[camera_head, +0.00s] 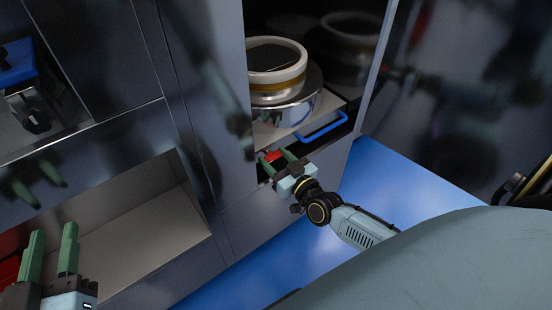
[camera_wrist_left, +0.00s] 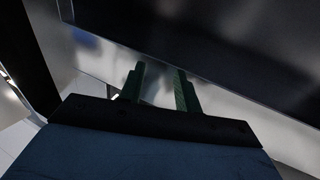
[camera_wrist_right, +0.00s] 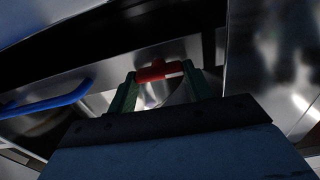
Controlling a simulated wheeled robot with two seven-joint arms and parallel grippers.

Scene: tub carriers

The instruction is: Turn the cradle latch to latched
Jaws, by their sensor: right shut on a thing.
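The cradle latch shows as a small red handle (camera_head: 272,156) low at the front of the cabinet bay, below the shelf that bears the tub. It also shows in the right wrist view (camera_wrist_right: 158,72), lying across between the fingertips. My right gripper (camera_head: 277,160) is shut on the red handle, with a green finger at each end of it. The tub (camera_head: 275,62), a steel pot with a pale ring lid, stands on its carrier (camera_head: 328,104) in the bay. My left gripper (camera_head: 52,245) is open and empty at the lower left, in front of the cabinet.
A blue bar handle (camera_head: 323,127) sticks out from the carrier's front, right of my right gripper. An open compartment (camera_head: 140,235) lies at the lower left, with something red (camera_head: 10,270) at its left. Blue floor (camera_head: 410,190) is clear at right.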

